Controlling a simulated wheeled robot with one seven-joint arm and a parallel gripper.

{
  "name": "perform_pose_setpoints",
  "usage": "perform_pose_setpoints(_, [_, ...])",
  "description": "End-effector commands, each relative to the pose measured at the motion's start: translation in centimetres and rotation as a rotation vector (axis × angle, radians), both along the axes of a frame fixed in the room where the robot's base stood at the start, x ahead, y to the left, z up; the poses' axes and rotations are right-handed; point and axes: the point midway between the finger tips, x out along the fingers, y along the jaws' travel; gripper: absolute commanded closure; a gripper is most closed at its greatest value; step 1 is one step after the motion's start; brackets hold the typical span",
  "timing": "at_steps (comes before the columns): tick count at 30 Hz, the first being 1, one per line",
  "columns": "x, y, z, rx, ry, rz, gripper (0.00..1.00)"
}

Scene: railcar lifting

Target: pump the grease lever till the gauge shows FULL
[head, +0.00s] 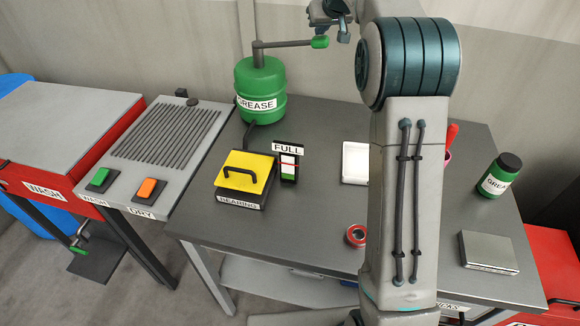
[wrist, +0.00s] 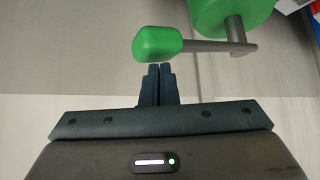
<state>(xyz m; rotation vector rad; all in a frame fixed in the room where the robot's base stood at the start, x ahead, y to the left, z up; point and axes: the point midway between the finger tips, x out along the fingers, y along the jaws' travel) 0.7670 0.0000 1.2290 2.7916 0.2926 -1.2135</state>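The green grease drum (head: 262,92) stands at the back left of the table. Its grey lever (head: 282,44) reaches right and ends in a green grip (head: 320,42). The grip (wrist: 157,43) shows just beyond my fingertips in the wrist view. My gripper (head: 330,16) is close by the grip in the head view, slightly above it in the picture. Its fingers (wrist: 156,70) are together with nothing seen between them; whether they touch the grip I cannot tell. The gauge (head: 288,167), labelled FULL, shows green in its lower part, below a red line, with white above.
A yellow-topped bearing box (head: 242,182) with a black handle stands in front of the drum. A white tray (head: 355,162), a red ring (head: 356,235), a green jar (head: 500,176) and a grey box (head: 488,252) are on the table. The wash and dry units stand left.

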Motion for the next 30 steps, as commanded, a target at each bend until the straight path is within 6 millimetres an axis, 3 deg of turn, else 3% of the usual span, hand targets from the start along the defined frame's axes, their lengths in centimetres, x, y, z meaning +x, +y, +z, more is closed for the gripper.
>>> perform_pose_setpoints(30, [0.0, 0.1, -4.4, 0.001, 0.003, 0.001, 1.0])
